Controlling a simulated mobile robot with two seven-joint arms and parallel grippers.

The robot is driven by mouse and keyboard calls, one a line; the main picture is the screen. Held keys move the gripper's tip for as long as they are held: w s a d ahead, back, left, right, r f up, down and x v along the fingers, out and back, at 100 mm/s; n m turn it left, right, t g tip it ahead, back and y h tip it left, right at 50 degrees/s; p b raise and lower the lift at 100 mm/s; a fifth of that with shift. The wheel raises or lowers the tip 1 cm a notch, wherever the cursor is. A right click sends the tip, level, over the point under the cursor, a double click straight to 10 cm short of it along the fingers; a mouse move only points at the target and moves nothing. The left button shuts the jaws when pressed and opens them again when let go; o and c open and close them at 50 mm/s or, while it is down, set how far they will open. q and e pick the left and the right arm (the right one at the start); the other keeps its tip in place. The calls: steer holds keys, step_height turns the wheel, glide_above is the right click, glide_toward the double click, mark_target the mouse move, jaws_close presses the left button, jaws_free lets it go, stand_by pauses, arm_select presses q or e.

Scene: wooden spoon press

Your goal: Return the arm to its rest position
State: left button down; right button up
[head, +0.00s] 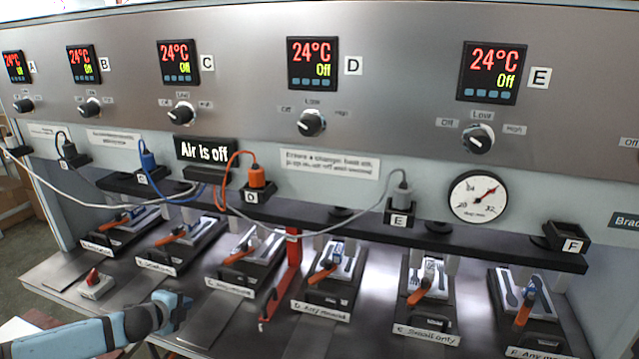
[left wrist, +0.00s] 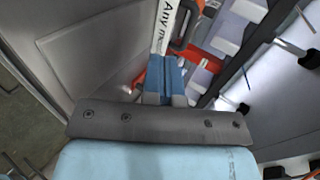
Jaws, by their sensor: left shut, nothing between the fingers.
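My left arm (head: 80,338) comes in from the lower left in the head view. Its gripper (head: 182,307) is in front of the press stations, above the table's front edge. The blue fingers are together and empty. They also show in the left wrist view (left wrist: 165,80), pointing toward a station with a white label. My right arm and right gripper are not in view.
Several press stations with orange handles, such as the one under C (head: 240,255), line the metal table (head: 225,312). A red lever (head: 287,275) stands among them. A red-knobbed switch box (head: 95,283) sits left of my gripper. The control panel (head: 400,60) rises behind.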

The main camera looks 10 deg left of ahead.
arm_select(q)
steer(key=s+d+f+n+g, duration=0.1)
steer(key=s+d+n, duration=0.3)
steer(key=s+d, duration=0.55)
steer(key=s+d+f+n+g, duration=0.2)
steer(key=s+d+n, duration=0.3)
steer(key=d, duration=0.8)
steer(key=s+r+n+g, duration=0.3)
steer(key=s+n, duration=0.1)
steer(key=s, duration=0.7)
steer(key=s+r+n+g, duration=0.3)
steer(key=s+n, duration=0.1)
steer(key=s, duration=0.7)
steer(key=w+d+f+t+h+p, duration=0.1)
steer(key=w+d+f+t, duration=0.2)
steer(key=f+t, duration=0.1)
steer(key=w+d+f+m+t+h+p, duration=0.1)
steer(key=w+d+f+t+p, duration=0.1)
steer(key=f, duration=0.4)
steer(key=shift+w+d+f+t, duration=0.3)
steer(key=shift+w+d+t, duration=0.25)
steer(key=shift+t, duration=0.35)
steer(key=shift+a, duration=0.1)
